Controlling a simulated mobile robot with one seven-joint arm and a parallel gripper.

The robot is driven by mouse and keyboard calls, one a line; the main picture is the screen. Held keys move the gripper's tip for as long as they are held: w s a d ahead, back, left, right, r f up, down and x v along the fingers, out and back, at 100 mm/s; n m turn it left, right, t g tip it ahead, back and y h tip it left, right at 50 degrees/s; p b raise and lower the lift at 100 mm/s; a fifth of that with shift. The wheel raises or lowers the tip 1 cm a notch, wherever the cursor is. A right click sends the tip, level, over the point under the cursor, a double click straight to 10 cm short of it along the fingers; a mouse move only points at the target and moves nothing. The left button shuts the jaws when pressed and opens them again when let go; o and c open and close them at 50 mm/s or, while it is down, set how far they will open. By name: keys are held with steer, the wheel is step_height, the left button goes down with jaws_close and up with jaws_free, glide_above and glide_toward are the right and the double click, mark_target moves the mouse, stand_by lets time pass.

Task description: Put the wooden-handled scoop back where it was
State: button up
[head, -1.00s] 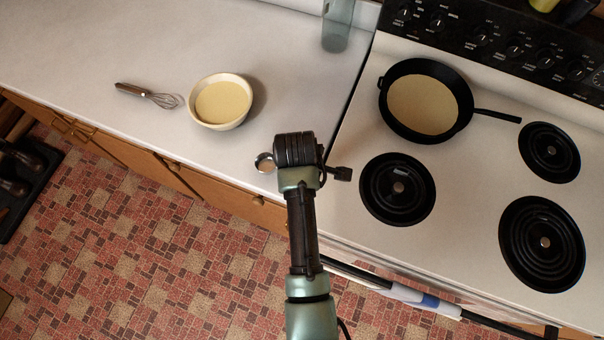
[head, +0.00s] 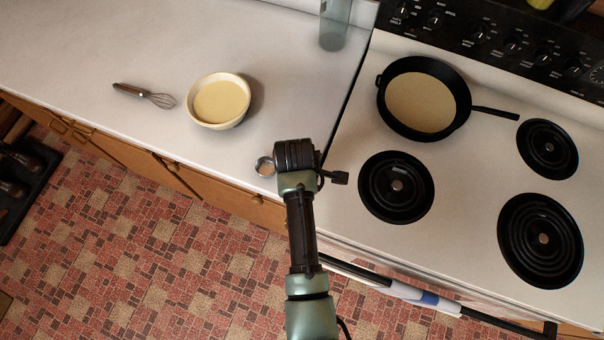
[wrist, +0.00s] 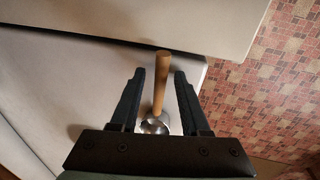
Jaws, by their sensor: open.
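The scoop shows in the wrist view as a round wooden handle (wrist: 161,75) with a metal bowl (wrist: 154,125) at its near end. It lies on the white counter close to the front edge. My gripper (wrist: 156,80) is open, with one dark finger on each side of the scoop and a gap to the handle on both sides. In the head view my gripper (head: 293,152) is over the counter's front right corner, and its fingers are hidden there.
A bowl of batter (head: 220,101) and a whisk (head: 145,95) are on the counter to the left. A glass container (head: 335,24) stands at the back. The stove (head: 470,170) on the right bears a black pan (head: 424,98) with a pancake. Bare counter (head: 120,45) lies behind the whisk.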

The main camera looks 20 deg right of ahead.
steer(key=v, duration=1.2)
steer(key=w+a+r+m+t, duration=0.15)
steer(key=w+r+t, duration=0.3)
steer(key=r, duration=0.55)
steer(key=w+r+m+t, duration=0.2)
steer(key=w+r+t, duration=0.25)
steer(key=r, duration=0.55)
steer(key=w+a+r+m+t, duration=0.15)
steer(key=w+r+t, duration=0.35)
steer(key=r, duration=0.5)
steer(key=s+a+r+m+t, duration=0.1)
steer(key=s+r+m+t, duration=0.1)
steer(key=r, duration=0.8)
steer(key=s+a+r+m+t, duration=0.1)
steer(key=s+r+t, duration=0.4)
steer(key=r, duration=0.6)
steer(key=s+a+r+m+t+y, duration=0.1)
steer(key=s+r+m+t, duration=0.2)
steer(key=s+r, duration=0.3)
step_height(320, 180, up, 5)
steer(key=shift+s+t, duration=0.25)
steer(key=shift+t, duration=0.35)
steer(key=shift+a, duration=0.1)
step_height(320, 180, down, 4)
steer(key=b, duration=0.4)
steer(key=shift+w, duration=0.1)
